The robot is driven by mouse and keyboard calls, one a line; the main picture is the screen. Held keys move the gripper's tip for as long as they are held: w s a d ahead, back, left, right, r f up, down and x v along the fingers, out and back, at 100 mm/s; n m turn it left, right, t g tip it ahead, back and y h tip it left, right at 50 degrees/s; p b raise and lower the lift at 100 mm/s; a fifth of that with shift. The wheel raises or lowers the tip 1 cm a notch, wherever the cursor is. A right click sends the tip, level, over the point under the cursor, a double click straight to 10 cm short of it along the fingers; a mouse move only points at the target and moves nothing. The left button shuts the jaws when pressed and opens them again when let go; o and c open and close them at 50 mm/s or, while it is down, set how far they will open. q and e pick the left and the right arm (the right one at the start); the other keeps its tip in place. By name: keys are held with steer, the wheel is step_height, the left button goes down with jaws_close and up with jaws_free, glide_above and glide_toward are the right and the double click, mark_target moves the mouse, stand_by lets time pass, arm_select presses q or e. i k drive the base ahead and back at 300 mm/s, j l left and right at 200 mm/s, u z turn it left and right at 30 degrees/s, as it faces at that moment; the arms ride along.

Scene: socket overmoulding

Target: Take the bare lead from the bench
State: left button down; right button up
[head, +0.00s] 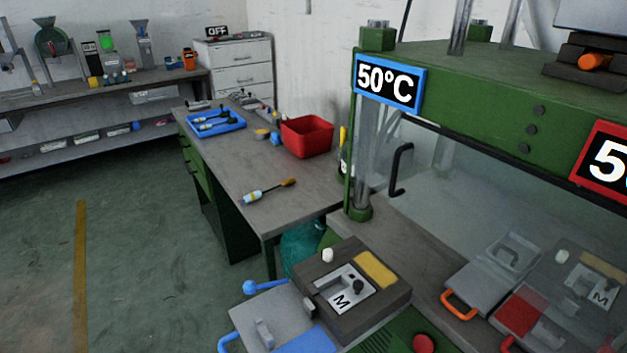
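The grey-topped bench (225,160) stands left of centre. A blue tray (240,123) on its far part holds a few dark, slim pieces with light ends, which look like leads. They are too small to tell whether any is bare. A tool-like piece with a pale blue and yellow end and a brown end (268,191) lies alone near the bench's front part. I cannot tell whether it is a lead. Neither of my grippers is in view.
A red bin (307,137) stands on the bench's right side. A green press with a 50°C sign (389,82) and a clear guard fills the right. A mould marked M (341,301) sits in front. Floor left of the bench is clear.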

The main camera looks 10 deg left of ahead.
mark_target(249, 197)
steer(key=i+j+z, duration=0.1)
steer(key=j, duration=1.1)
steer(key=i+j+z, duration=0.1)
steer(key=j, duration=1.1)
steer(key=i+j, duration=0.1)
steer(key=j, duration=0.15)
steer(key=i+j, duration=0.15)
steer(key=j, duration=0.15)
steer(key=i+j+z, duration=0.1)
steer(key=j, duration=0.15)
